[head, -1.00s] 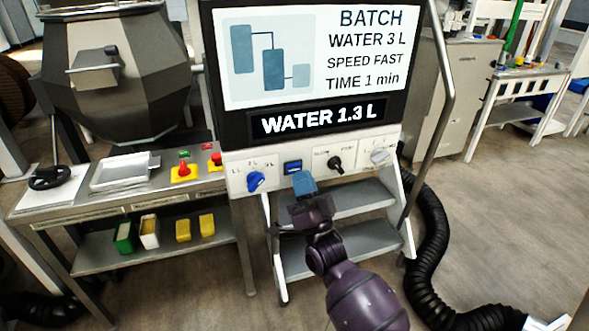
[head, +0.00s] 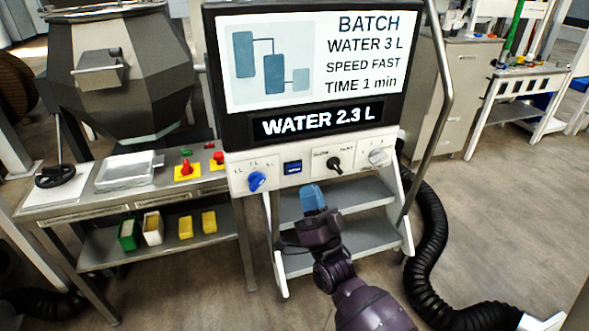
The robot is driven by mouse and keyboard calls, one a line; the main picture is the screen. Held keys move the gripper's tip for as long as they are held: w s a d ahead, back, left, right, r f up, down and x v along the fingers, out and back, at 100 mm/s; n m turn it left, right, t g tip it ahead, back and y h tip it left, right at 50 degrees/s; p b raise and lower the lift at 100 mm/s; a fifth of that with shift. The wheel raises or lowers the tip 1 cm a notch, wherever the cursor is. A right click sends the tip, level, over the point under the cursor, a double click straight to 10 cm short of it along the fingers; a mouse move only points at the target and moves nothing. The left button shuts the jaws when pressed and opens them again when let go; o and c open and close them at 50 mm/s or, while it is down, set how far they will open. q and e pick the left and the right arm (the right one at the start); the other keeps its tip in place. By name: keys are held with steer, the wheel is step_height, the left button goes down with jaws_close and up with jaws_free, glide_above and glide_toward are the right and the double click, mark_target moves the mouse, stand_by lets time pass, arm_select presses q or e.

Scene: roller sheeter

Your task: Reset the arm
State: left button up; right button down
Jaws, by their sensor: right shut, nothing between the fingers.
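My right gripper (head: 312,199), with blue fingertips on a dark purple arm, is in the lower middle of the head view. It is shut and empty, in front of the grey steps and a little below the control panel (head: 225,176). It appears apart from the panel. The panel carries a blue knob (head: 257,181), a blue button (head: 292,167), a black knob (head: 333,162) and a light grey knob (head: 379,157). The screen (head: 318,62) above reads batch, water 3 L, speed fast, time 1 min. The display (head: 318,121) reads WATER 2.3 L. My left gripper is out of view.
A metal bench (head: 75,205) at the left holds a white tray (head: 125,171), a red button (head: 184,168) and a black handwheel (head: 55,175). A grey faceted drum (head: 150,75) stands behind it. A black hose (head: 432,240) lies on the floor at the right.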

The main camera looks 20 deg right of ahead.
stand_by(0.4)
steer(key=s+d+f+n+g+h, duration=0.1)
steer(key=s+f+n+g, duration=0.1)
steer(key=f+n+g, duration=0.4)
steer(key=s+d+f+n+g, duration=0.1)
steer(key=s+d+f+g, duration=0.2)
steer(key=f, duration=0.5)
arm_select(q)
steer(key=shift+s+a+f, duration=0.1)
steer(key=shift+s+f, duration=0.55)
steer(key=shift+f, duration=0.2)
arm_select(e)
steer(key=s+d+f+g+h, duration=0.1)
steer(key=s+d+f+g, duration=0.2)
steer(key=s+f, duration=0.3)
steer(key=s+d+f+g+h, duration=0.2)
steer(key=s+f, duration=0.5)
steer(key=s, duration=0.7)
steer(key=shift+s+d+g, duration=0.15)
steer(key=shift+d+g, duration=0.3)
steer(key=shift+g, duration=0.55)
